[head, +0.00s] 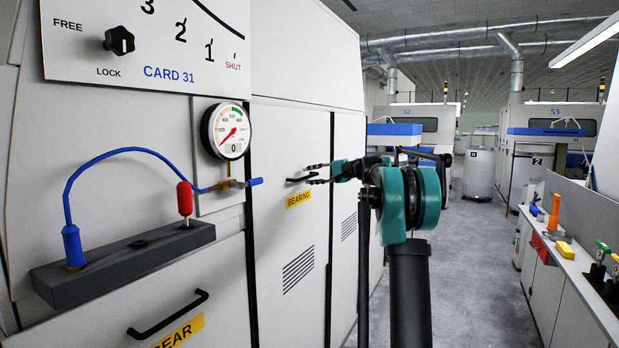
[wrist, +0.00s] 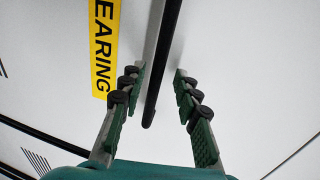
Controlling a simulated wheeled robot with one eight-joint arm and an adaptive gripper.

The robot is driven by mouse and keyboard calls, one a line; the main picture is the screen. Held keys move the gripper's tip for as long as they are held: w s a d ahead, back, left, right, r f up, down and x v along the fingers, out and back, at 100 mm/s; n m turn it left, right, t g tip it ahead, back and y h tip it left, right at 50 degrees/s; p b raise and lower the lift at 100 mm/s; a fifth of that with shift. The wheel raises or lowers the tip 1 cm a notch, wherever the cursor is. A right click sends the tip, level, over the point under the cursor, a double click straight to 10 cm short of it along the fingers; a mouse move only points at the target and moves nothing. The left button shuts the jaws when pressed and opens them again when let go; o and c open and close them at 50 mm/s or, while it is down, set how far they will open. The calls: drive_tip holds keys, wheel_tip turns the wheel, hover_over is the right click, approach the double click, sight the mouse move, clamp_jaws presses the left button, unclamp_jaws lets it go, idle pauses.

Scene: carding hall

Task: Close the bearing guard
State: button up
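The bearing guard (head: 290,132) is a tall pale panel with slanted vents and a yellow BEARING label (head: 298,199), which also shows in the wrist view (wrist: 104,45). Its dark bar handle (head: 296,180) sits just above the label. My gripper (head: 313,174) is at this handle, reaching in from the right. In the wrist view my gripper (wrist: 160,76) is open, with the handle bar (wrist: 161,60) running between its fingers and a gap on both sides. Dark seams show along the guard's side edges. I cannot tell how far it stands from shut.
A gauge (head: 227,131) and a grey block (head: 125,262) with a blue hose are on the machine at left. A lower GEAR panel has a handle (head: 168,314). A bench (head: 575,262) with tools stands at right. The aisle floor (head: 473,265) between is clear.

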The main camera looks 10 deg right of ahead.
drive_tip(key=v, duration=1)
drive_tip(key=shift+s+d, duration=0.2)
drive_tip(key=shift+d, duration=0.15)
drive_tip(key=s+a+f+n+g+h, duration=0.25)
drive_tip(key=s+a+f, duration=0.25)
drive_tip(key=s+f, duration=0.65)
drive_tip(key=s+a+f+n+g+h, duration=0.1)
drive_tip(key=s+a+f+g+h, duration=0.3)
drive_tip(key=s+f, duration=0.75)
drive_tip(key=s+d+f+n+h, duration=0.1)
drive_tip(key=s+f+n+h, duration=0.1)
drive_tip(key=s+f, duration=0.9)
drive_tip(key=s+d+f+n+t+h, duration=0.1)
drive_tip(key=s+f+h, duration=0.3)
drive_tip(key=s+f, duration=0.7)
drive_tip(key=s+d, duration=0.1)
drive_tip(key=s, duration=0.3)
drive_tip(key=shift+f+n, duration=0.35)
drive_tip(key=shift+f, duration=0.05)
drive_tip(key=shift+s+t, duration=0.1)
drive_tip(key=shift+t, duration=0.15)
